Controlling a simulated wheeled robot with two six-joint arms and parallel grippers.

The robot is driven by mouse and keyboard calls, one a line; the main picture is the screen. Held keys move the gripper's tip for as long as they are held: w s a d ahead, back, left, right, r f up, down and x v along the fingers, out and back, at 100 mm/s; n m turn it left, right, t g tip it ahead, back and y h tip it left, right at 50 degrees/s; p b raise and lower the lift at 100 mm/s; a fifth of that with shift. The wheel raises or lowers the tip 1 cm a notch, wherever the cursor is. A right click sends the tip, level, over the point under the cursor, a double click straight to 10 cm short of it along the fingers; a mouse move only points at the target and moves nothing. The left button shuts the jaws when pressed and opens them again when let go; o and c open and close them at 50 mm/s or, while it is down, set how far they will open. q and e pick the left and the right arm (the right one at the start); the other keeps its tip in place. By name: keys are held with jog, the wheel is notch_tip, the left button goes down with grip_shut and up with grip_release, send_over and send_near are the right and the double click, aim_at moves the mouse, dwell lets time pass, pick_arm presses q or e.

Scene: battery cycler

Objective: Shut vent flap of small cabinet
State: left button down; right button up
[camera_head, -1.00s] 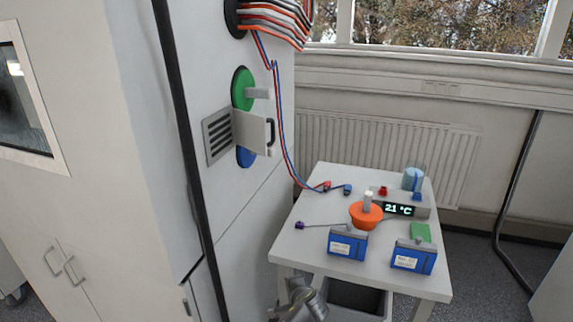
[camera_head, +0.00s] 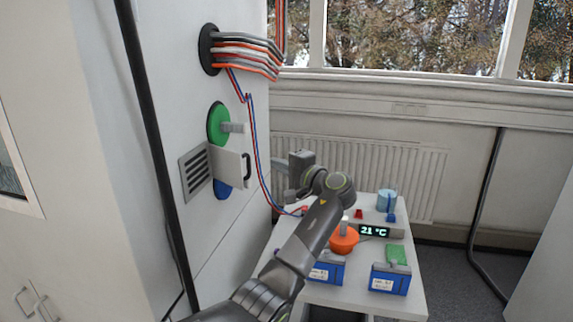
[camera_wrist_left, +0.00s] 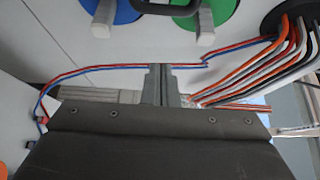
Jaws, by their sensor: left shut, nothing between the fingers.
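The vent flap (camera_head: 229,168) is a pale plate with a dark handle (camera_head: 247,166). It stands out from the cabinet face beside the louvred vent grille (camera_head: 195,172), so it is open. In the left wrist view the dark handle (camera_wrist_left: 160,9) shows at the top edge, between a blue disc and a green disc. My left gripper (camera_head: 290,193) is to the right of the flap, apart from it, and partly hidden by its own arm. In the left wrist view its fingers (camera_wrist_left: 157,85) are together and empty. My right gripper is not in view.
A green disc knob (camera_head: 217,124) and a blue disc (camera_head: 222,189) sit above and below the flap. Red and blue wires (camera_head: 252,140) hang between flap and gripper. A cable bundle (camera_head: 245,52) is above.

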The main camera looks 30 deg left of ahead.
aim_at(233, 164)
pick_arm(q)
jog(key=a+p, duration=0.1)
jog(key=s+a+p, duration=0.1)
jog(key=a, duration=0.1)
jog(key=s+a+p, duration=0.1)
jog(key=p, duration=0.1)
jog(key=shift+s+a, duration=0.25)
jog(key=shift+w+f, duration=0.1)
dwell(0.4)
